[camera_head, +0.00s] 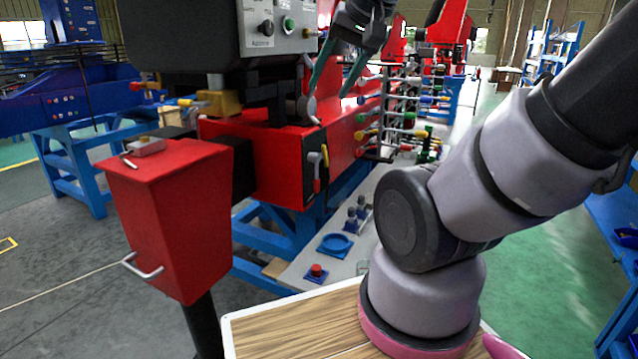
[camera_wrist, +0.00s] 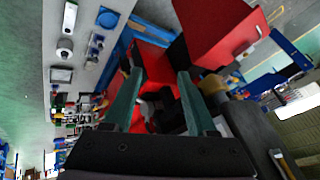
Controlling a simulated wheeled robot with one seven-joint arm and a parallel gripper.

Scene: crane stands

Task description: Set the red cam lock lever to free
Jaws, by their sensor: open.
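My gripper (camera_head: 331,88) is open and hangs above the right part of the red machine bed (camera_head: 275,160); nothing is between its green fingers.
A red box with a handle (camera_head: 175,215) stands at front left. A grey control box (camera_head: 275,28) hangs close left of my gripper. A rack of coloured handles (camera_head: 402,115) stands right of the bed. A light bench (camera_head: 300,262) holds a blue round fixture (camera_head: 335,244) and a red button (camera_head: 316,270).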

